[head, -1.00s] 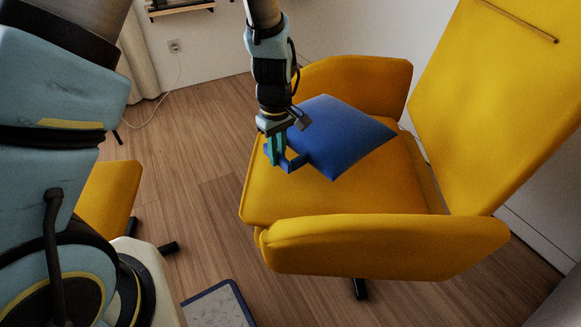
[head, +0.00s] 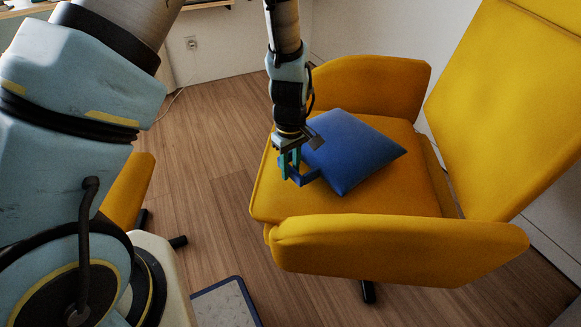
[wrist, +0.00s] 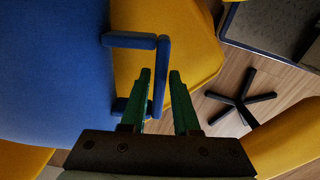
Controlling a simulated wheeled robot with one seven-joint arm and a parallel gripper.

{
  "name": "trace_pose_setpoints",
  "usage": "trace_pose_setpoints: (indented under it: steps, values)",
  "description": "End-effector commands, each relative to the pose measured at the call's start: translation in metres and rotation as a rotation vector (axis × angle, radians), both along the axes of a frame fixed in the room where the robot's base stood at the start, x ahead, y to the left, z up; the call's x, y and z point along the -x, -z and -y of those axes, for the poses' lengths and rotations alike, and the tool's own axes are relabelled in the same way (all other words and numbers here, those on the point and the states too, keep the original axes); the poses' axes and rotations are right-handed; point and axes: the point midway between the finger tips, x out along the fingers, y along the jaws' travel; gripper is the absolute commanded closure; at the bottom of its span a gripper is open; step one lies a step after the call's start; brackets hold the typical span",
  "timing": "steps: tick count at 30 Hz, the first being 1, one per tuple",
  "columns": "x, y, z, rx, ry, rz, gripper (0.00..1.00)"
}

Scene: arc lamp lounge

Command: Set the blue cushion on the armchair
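The blue cushion (head: 352,150) lies flat, slightly tilted, over the seat of the yellow armchair (head: 400,195). It is on or just above the seat; I cannot tell if there is a gap. A blue loop handle sticks out from its near-left edge. My gripper (head: 290,165) points down over the seat's front-left part. In the wrist view, the cushion (wrist: 55,70) fills the left side, and the bar shows between the fingers of my gripper (wrist: 160,85).
The armchair's armrests (head: 395,245) rise at the near and far sides of the seat, and its backrest (head: 510,100) stands at the right. Another yellow seat (head: 130,190) is at the left. A blue-edged mat or tray (head: 225,305) is on the floor in front. Wood floor (head: 205,150) lies open between.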

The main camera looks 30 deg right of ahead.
Motion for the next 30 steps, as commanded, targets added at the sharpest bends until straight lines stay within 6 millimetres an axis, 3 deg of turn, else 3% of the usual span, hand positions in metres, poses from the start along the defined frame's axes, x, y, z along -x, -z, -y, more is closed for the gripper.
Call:
trace_pose_setpoints:
  steps: [4,14,30]
  values:
    - [0.000,0.000,0.000,0.000,0.000,0.000,0.53]
    - [0.000,-0.006,0.000,0.002,0.001,0.001,0.53]
    - [0.000,-0.105,0.000,0.003,0.000,0.001,0.53]
